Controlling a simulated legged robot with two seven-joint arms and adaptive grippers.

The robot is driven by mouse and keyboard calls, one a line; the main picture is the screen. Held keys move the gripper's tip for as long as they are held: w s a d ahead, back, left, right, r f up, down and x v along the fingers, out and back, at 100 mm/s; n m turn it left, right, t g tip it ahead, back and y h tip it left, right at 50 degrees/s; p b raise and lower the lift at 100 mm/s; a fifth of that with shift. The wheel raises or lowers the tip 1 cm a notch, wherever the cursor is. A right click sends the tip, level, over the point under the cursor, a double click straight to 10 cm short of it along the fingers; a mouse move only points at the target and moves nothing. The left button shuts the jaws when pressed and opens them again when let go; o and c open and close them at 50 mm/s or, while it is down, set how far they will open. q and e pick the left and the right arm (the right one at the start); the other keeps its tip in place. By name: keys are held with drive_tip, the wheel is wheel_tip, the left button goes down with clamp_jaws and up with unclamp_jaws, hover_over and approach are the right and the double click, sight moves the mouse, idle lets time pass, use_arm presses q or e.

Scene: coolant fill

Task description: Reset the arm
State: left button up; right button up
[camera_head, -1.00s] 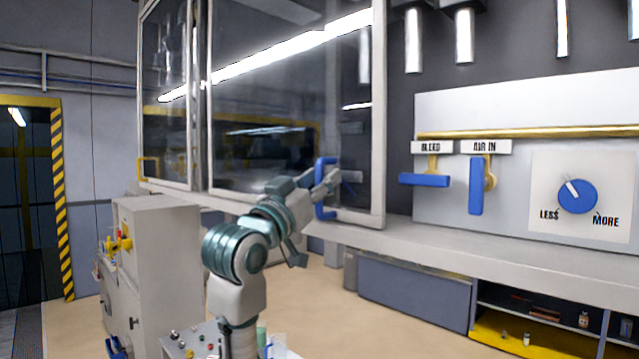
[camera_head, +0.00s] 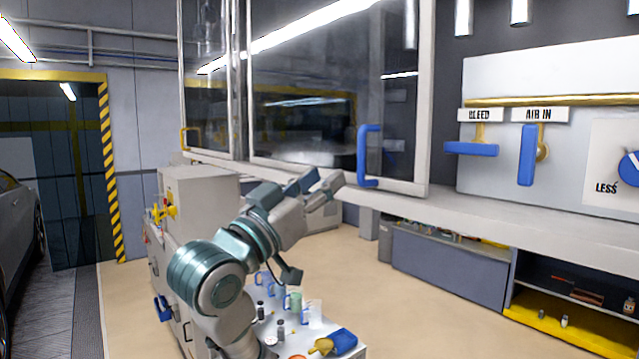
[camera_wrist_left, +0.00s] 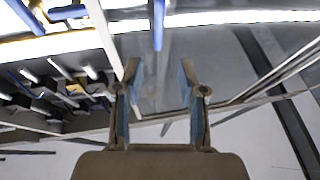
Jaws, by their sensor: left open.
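My left gripper (camera_head: 318,188) is open and empty in the head view, with its fingers pointing up and right. It is apart from the blue door handle (camera_head: 368,156), to the left of and below it. In the left wrist view the two fingers of my left gripper (camera_wrist_left: 160,95) stand wide apart with nothing between them. The glass sliding door (camera_head: 330,100) with the blue handle is in the middle of the head view. My right gripper is not in view.
The panel with the BLEED lever (camera_head: 471,149), AIR IN lever (camera_head: 526,155) and blue dial (camera_head: 632,168) is at the right. A small cart (camera_head: 290,340) with bottles and a blue-and-yellow item stands below my arm. A grey cabinet (camera_head: 200,195) is at the left.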

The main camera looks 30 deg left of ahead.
use_arm(q)
drive_tip(key=shift+d, duration=0.35)
